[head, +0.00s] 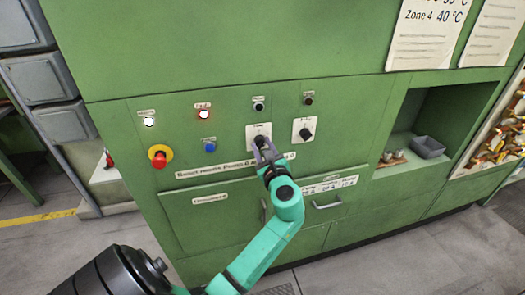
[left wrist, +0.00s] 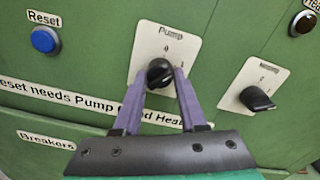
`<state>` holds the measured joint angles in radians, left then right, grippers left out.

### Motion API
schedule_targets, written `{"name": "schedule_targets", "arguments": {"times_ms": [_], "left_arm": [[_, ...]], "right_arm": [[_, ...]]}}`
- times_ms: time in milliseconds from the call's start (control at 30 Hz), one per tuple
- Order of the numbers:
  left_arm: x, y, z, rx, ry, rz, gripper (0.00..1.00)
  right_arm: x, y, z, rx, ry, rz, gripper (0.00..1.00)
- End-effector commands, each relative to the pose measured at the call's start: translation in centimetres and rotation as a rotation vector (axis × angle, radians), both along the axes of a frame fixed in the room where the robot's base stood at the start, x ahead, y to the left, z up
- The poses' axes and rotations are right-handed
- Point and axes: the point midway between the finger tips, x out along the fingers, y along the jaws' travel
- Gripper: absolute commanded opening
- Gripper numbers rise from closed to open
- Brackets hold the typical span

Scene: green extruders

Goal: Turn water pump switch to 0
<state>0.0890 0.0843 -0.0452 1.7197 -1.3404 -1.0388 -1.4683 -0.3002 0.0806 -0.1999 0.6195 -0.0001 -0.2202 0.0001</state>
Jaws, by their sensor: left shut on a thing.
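The water pump switch is a black rotary knob (left wrist: 160,72) on a white plate (left wrist: 165,45) labelled "Pump", with a 0 mark above the knob. The plate also shows in the head view (head: 258,130). My left gripper (left wrist: 165,77) has its two purple fingers on either side of the knob, shut on it. In the head view my left gripper (head: 264,148) reaches up to the panel from below. The fingers partly cover the knob, and I cannot tell which mark it points to. My right gripper is not in view.
A second black rotary switch (left wrist: 257,98) on its own plate sits to the right. A blue Reset button (left wrist: 45,40) is to the left, and a red emergency button (head: 159,157) is farther left. Drawer handles lie below; an open niche with a grey bin (head: 428,147) is right.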

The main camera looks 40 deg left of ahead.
Motion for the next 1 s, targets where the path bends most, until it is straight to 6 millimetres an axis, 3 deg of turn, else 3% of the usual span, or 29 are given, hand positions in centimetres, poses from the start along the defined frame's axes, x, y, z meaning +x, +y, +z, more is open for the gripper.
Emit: {"name": "schedule_targets", "arguments": {"times_ms": [500,1000], "left_arm": [[0.0,0.0,-0.4,-0.267,-0.382,0.001,0.0],[0.1,0.0,-0.1,-0.389,-0.558,0.001,0.0]], "right_arm": [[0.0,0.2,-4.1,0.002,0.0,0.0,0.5],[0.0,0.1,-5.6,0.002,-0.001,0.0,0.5]]}}
